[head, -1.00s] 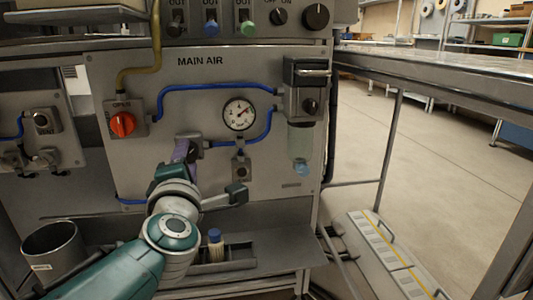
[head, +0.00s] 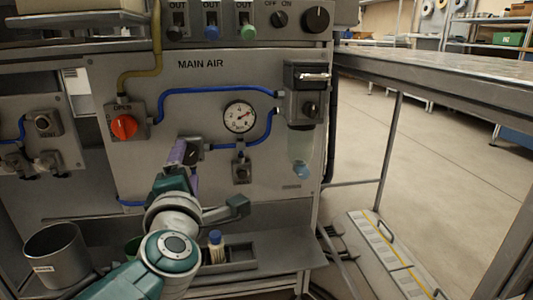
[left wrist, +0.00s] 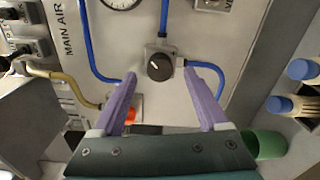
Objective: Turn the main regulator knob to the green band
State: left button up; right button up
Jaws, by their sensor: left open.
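The main air panel (head: 270,170) stands in front of me. The regulator (head: 196,144) sits on the blue hose line, left of the round gauge (head: 240,117), and is partly covered by my gripper in the head view. Its dark round knob (left wrist: 159,67) shows fully in the left wrist view, with a light pointer mark. My left gripper (left wrist: 160,74) is open, its two purple fingers on either side of the knob in the picture. I see no grip on it; the remaining gap in depth is unclear. My right gripper is out of view.
An orange knob marked OPEN (head: 123,126) is to the left. A filter with a clear bowl (head: 301,145) hangs to the right.

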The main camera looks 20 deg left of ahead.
pick_arm(q)
jog(key=p+v, duration=0.2)
jog(key=v, duration=0.6)
